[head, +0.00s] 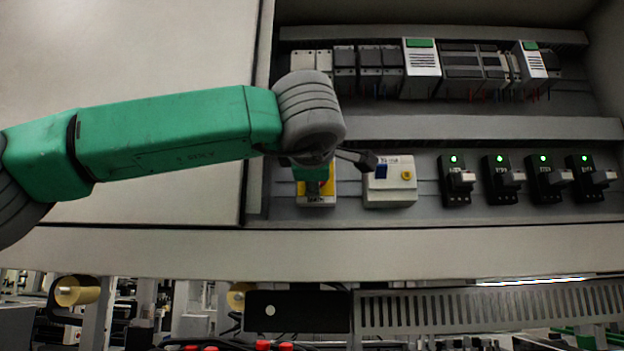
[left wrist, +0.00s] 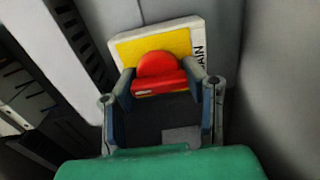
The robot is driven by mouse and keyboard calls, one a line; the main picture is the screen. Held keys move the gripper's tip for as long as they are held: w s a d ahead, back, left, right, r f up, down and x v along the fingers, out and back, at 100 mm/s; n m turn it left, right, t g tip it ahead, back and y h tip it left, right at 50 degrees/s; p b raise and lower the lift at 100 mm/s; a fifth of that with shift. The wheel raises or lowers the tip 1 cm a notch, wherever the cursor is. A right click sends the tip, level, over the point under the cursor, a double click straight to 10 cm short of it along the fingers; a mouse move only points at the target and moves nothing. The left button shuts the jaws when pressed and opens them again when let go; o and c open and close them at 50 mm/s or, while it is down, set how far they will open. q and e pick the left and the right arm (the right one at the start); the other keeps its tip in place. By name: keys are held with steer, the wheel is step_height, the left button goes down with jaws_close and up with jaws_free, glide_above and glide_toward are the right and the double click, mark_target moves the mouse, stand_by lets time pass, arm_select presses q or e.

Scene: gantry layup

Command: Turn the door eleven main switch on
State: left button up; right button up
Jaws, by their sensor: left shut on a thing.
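The main switch (head: 318,200) is a pale housing with a yellow plate and a partly hidden label, low in the open cabinet. In the left wrist view its yellow plate (left wrist: 130,50) carries a red rotary handle (left wrist: 158,66). My left gripper (head: 314,184) reaches it from above in the head view and covers much of its face. In the left wrist view the fingers (left wrist: 160,82) stand on either side of the red handle and are shut on it. My right gripper is in neither view.
An upper rail holds modules (head: 420,70). The cabinet lip (head: 400,250) runs below; a flat panel (head: 130,50) fills the left.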

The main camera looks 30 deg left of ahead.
arm_select(q)
steer(key=shift+w+d+f, duration=0.1)
steer(key=shift+d+f, duration=0.1)
steer(key=shift+f, duration=0.2)
steer(key=o, duration=1.1)
steer(key=shift+c, duration=0.2)
steer(key=shift+o, duration=0.7)
steer(key=shift+r, duration=0.1)
steer(key=shift+s+d+r, duration=0.15)
steer(key=shift+s+d, duration=0.05)
steer(key=shift+d, duration=0.1)
steer(key=v, duration=1.2)
steer(key=shift+a, duration=0.2)
